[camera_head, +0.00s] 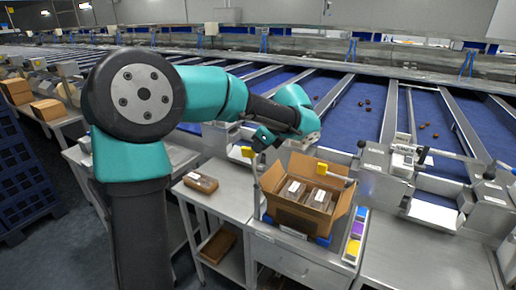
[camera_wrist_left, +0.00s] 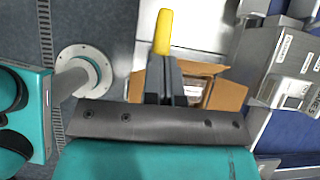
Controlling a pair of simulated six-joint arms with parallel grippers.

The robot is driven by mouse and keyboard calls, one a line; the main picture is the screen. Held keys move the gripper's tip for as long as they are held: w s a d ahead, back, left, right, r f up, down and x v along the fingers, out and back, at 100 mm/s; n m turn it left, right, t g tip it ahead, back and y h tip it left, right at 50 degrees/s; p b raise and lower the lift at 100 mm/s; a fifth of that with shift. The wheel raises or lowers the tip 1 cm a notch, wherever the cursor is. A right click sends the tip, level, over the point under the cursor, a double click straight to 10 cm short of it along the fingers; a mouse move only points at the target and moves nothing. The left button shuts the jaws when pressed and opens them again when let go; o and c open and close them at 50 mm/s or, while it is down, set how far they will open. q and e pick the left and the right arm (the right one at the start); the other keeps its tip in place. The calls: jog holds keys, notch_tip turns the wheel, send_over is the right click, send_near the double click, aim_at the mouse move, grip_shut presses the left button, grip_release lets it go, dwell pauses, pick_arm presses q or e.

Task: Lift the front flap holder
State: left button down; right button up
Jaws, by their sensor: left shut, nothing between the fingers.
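An open cardboard box (camera_head: 297,214) holds several clear-topped packs (camera_head: 306,193) and stands on the metal bench. A yellow-tipped flap holder (camera_head: 247,152) rises on a thin post at the box's left side. A second yellow-tipped holder (camera_head: 322,168) sits over the box's right part. I cannot tell for certain which is the front one. My left gripper (camera_head: 259,141) is shut and empty, just above and beside the left yellow tip. In the left wrist view a yellow tip (camera_wrist_left: 163,32) shows just beyond the shut fingers; contact is unclear. My right gripper is not in view.
A closed brown pack (camera_head: 201,182) lies on the bench left of the box. Blue sorting lanes (camera_head: 367,108) with a few dates run behind. A labelled metal machine (camera_head: 380,172) stands at right.

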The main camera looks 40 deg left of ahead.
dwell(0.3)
pick_arm(q)
jog(key=d+f+v, duration=0.1)
jog(key=d+v, duration=0.1)
jog(key=v, duration=1)
jog(key=shift+w+d, duration=0.2)
jog(key=shift+d, duration=0.3)
